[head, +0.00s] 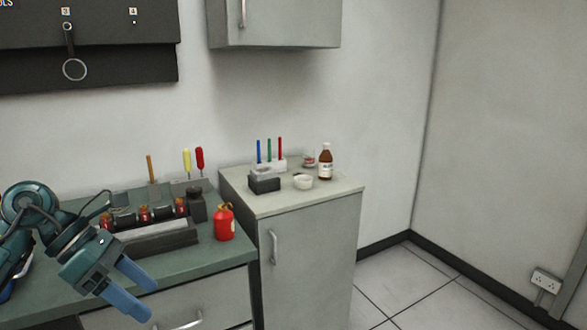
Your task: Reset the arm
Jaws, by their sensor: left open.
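My left gripper (143,291) comes in from the left in the head view. Its two blue fingers are apart and nothing shows between them. It is in front of the green-topped workbench (190,262), near the bench's front edge, and the fingers point down and to the right. My left arm is bent, with its joints over the left part of the bench. My right gripper does not show.
A red can (224,223) and a grey rack (155,240) stand on the bench near my gripper. A taller cabinet (312,245) at right holds a brown bottle (326,163), a white bowl (303,182) and colored sticks. Floor at right is clear.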

